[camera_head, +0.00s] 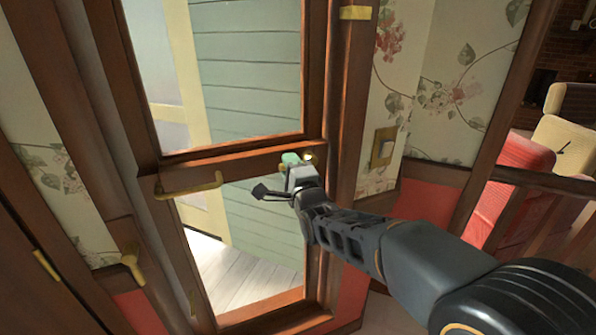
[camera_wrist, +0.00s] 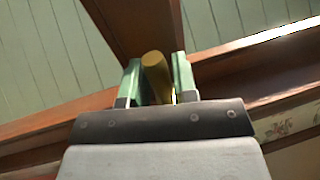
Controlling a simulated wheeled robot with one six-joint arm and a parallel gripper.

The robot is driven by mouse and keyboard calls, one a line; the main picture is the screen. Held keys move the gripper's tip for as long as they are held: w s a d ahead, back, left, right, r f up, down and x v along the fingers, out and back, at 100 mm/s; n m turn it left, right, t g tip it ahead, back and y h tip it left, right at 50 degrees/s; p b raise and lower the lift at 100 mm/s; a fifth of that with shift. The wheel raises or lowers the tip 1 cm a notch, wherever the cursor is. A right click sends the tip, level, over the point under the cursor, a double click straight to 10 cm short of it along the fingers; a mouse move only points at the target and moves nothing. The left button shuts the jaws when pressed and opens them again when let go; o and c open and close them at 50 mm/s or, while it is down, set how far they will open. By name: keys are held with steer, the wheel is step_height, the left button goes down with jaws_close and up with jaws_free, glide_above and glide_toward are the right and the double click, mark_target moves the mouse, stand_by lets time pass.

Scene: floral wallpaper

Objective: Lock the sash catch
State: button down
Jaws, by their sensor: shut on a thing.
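A brass, rounded piece (camera_wrist: 154,68), which looks like the sash catch, sticks out between the green fingertips of my gripper (camera_wrist: 156,82) in the wrist view. The jaws are shut on it, one finger on each side. In the head view my gripper (camera_head: 290,160) is at the right end of the wooden middle rail (camera_head: 235,160) of the glazed frame. Only a small bright brass bit (camera_head: 309,156) shows beside the fingertips there. The gripper hides most of the catch, so I cannot tell its turn position.
A brass handle (camera_head: 190,186) juts from the rail's left end, and a brass knob (camera_head: 131,266) is lower left. A brass switch plate (camera_head: 381,148) is on the floral wall at right. Red and cream chairs (camera_head: 515,165) stand beyond a wooden rail.

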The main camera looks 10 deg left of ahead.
steer(key=shift+r+m, duration=0.3)
steer(key=shift+r, duration=0.05)
steer(key=c, duration=1.3)
jaws_free()
steer(key=o, duration=0.4)
steer(key=shift+f, duration=0.2)
steer(key=shift+c, duration=0.2)
steer(key=b+v, duration=0.2)
steer(key=v, duration=1.1)
steer(key=shift+s+d, duration=0.2)
steer(key=shift+s, duration=0.1)
steer(key=shift+f, duration=0.1)
